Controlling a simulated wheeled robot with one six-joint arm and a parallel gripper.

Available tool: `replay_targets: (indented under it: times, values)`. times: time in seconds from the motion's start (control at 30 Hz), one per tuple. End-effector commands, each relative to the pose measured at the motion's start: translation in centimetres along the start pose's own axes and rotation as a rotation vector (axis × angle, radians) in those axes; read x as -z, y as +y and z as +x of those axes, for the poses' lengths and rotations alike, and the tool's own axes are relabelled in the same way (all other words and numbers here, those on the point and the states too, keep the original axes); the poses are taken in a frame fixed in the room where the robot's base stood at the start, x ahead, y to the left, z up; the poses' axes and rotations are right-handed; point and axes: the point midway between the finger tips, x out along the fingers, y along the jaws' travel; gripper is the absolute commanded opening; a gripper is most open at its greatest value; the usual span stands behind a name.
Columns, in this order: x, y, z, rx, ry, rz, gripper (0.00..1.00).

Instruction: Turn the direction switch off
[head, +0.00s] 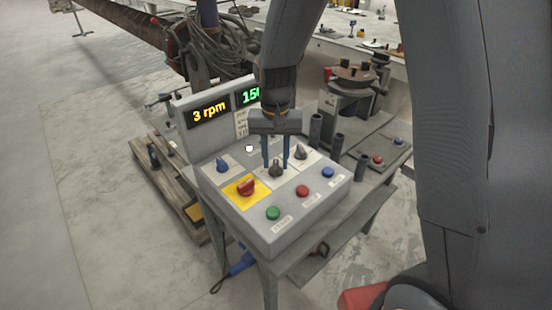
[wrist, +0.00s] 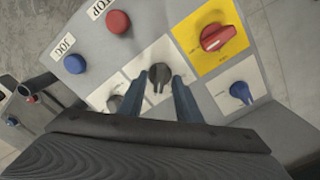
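A control box (head: 238,216) stands on a small table. My gripper (head: 275,165) points down at it, its two blue fingers apart on either side of a dark rotary knob (head: 276,172). In the wrist view this knob (wrist: 159,78) sits on a white plate between the fingertips, with a small gap visible on each side. A second dark knob (head: 301,153) is to its right, partly covered by a finger in the wrist view (wrist: 115,103). The knob labels are too small to read, so I cannot tell which knob is the direction switch.
Close by are a red knob (head: 246,187) on a yellow plate, a blue knob (head: 222,165), and green (head: 273,213), red (head: 302,191) and blue (head: 327,172) push buttons. A display (head: 209,112) reading 3 rpm stands behind. Upright dark tubes (head: 338,146) are at the right.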

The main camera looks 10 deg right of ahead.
Motion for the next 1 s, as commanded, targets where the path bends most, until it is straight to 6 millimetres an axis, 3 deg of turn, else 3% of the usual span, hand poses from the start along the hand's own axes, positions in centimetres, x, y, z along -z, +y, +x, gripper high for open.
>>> replay_targets:
  times: [0.37,0.57,1.0]
  values:
    - [-0.02,0.02,0.66,0.0,0.0,0.0,0.31]
    - [-0.02,0.02,0.65,0.0,0.0,0.0,0.0]
    - [-0.03,0.02,0.59,0.0,0.0,-0.073,0.0]
